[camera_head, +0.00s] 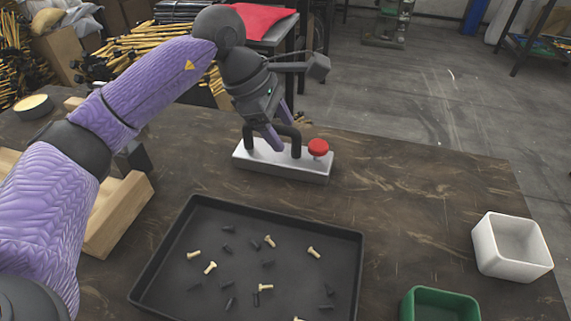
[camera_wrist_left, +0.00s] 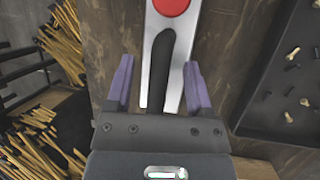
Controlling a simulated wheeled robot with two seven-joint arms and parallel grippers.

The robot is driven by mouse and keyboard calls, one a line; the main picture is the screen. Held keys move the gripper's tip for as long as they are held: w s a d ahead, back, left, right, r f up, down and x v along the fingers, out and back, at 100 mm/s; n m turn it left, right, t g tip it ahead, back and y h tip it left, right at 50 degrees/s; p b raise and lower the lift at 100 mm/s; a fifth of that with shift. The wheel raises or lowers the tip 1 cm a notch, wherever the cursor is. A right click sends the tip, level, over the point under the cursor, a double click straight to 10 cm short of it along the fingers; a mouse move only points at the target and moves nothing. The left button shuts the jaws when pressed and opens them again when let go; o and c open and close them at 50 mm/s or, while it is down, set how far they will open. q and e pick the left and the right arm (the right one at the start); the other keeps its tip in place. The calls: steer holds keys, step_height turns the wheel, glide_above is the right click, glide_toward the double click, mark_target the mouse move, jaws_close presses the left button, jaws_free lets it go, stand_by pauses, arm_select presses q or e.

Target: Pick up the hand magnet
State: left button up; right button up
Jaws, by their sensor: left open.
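The hand magnet (camera_head: 300,163) is a silver-grey bar with a black arched handle and a red knob (camera_head: 318,147) on its right end. It stands on the table behind the black tray. My left gripper (camera_head: 279,127) is open above the handle, with its purple fingers pointing down at it. In the left wrist view, the black handle (camera_wrist_left: 162,70) lies between the two open fingers (camera_wrist_left: 158,85), and the silver bar and red knob extend beyond. Whether the fingers touch the handle cannot be told. My right gripper is in neither view.
A black tray (camera_head: 172,248) with several brass and dark screws lies in front of the magnet. A white box (camera_head: 540,262) and a green box (camera_head: 409,303) stand at the right. A wooden block (camera_head: 122,215) sits at the left. The table right of the magnet is clear.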

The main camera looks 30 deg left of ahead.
arm_select(q)
steer(key=shift+w+d+f, duration=0.15)
steer(key=shift+f, duration=0.5)
steer(key=shift+r, duration=0.25)
steer(key=shift+c, duration=0.3)
jaws_close()
stand_by(0.3)
